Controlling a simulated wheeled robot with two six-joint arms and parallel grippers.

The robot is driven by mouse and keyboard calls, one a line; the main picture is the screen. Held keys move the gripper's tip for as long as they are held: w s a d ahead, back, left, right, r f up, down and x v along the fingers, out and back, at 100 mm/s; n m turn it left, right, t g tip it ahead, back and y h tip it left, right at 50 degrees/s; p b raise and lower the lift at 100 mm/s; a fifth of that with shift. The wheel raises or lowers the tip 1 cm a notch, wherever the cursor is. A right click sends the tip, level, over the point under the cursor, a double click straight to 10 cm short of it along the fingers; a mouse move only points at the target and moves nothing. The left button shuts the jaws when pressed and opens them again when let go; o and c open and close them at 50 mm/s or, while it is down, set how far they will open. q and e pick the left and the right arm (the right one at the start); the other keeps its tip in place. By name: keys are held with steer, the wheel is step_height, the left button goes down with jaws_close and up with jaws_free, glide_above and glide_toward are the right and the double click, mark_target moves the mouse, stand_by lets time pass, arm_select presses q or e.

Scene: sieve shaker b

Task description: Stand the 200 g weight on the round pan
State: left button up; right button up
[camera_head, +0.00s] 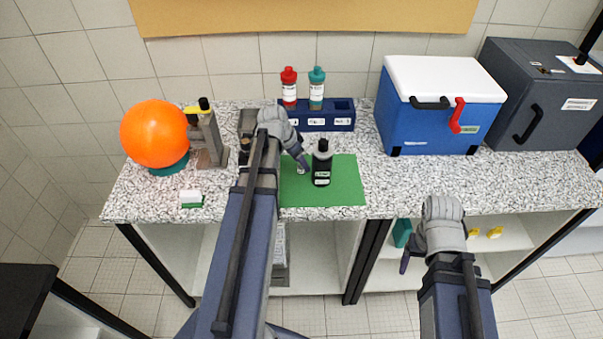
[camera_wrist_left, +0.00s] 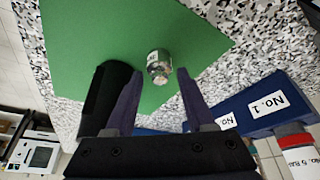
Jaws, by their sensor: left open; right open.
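A small shiny metal cylinder with a pale label, apparently the 200 g weight (camera_wrist_left: 159,66), stands on the green mat (camera_head: 340,190). In the head view it is mostly hidden at my left gripper (camera_head: 302,164). In the left wrist view my open left gripper (camera_wrist_left: 160,76) points at it, one finger on each side. I cannot tell whether they touch it. My right gripper (camera_head: 404,263) is open and empty, in front of the counter's edge. I cannot make out the round pan; my left arm covers part of the counter.
A black bottle (camera_head: 322,165) stands on the mat, close beside the left gripper. Behind is a blue rack (camera_head: 340,119) with red-capped and teal-capped bottles. A blue cooler (camera_head: 430,125) and grey box (camera_head: 535,100) stand right. An orange ball (camera_head: 155,134) stands left. The counter's front right is clear.

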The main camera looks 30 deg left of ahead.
arm_select(q)
steer(key=shift+b+x, duration=0.35)
steer(key=shift+x, duration=0.5)
steer(key=shift+r, duration=0.1)
jaws_close()
